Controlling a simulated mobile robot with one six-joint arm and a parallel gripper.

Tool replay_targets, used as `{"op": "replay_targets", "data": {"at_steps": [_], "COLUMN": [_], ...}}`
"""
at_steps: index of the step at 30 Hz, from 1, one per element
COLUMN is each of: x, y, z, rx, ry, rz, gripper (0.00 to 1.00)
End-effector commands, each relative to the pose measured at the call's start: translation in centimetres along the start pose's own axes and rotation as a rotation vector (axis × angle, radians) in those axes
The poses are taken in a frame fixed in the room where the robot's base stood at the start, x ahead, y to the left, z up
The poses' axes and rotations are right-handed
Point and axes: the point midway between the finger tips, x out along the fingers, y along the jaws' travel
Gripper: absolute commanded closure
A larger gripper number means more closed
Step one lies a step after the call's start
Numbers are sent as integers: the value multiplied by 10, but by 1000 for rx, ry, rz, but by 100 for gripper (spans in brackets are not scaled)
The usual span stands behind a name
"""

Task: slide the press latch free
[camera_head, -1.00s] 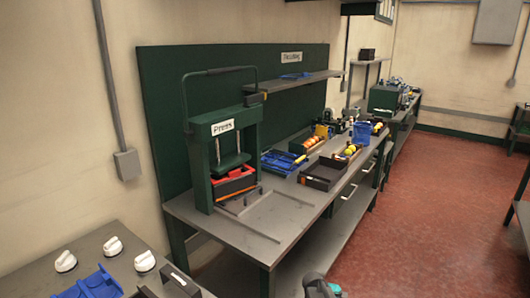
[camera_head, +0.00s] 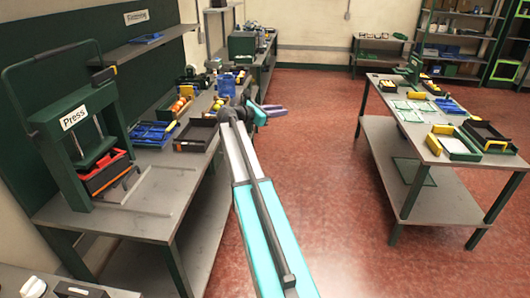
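The press (camera_head: 48,128) stands at the left end of the bench. It has a dark green frame, a white "Press" label (camera_head: 74,117) and a dark bar handle (camera_head: 52,52) arching over its top. A black and red box (camera_head: 106,176) sits inside it under the plate. I cannot make out the latch at this size. My teal and grey arm reaches up from the bottom middle. My gripper (camera_head: 274,110) is at its far end, well right of the press, out over the floor beyond the bench edge. It touches nothing that I can see; its finger opening is too small to judge.
The bench (camera_head: 150,215) carries blue trays (camera_head: 150,134) and a dark box (camera_head: 196,136) right of the press. A shelf (camera_head: 165,40) hangs above. A second table (camera_head: 400,125) with trays stands at right. Red floor lies open between them.

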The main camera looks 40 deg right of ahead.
Motion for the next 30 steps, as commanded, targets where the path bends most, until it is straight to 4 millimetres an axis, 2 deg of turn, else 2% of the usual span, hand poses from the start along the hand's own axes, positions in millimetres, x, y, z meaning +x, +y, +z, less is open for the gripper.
{"op": "replay_targets", "data": {"at_steps": [1,3,6,9,13,20,22,30], "x": [5,10,14,16,17,16,16,12], "y": [8,12,14,15,14,14,14,17], "z": [39,78,122,149,162,161,161,159], "rx": [-22,-61,-105,-133,-148,-149,-148,-148], "ry": [-40,-90,-146,-180,-198,-198,-197,-196], "rz": [-4,-14,-27,-38,-45,-44,-44,-38], "gripper": [80,80,80,80,80,80,69,69]}}
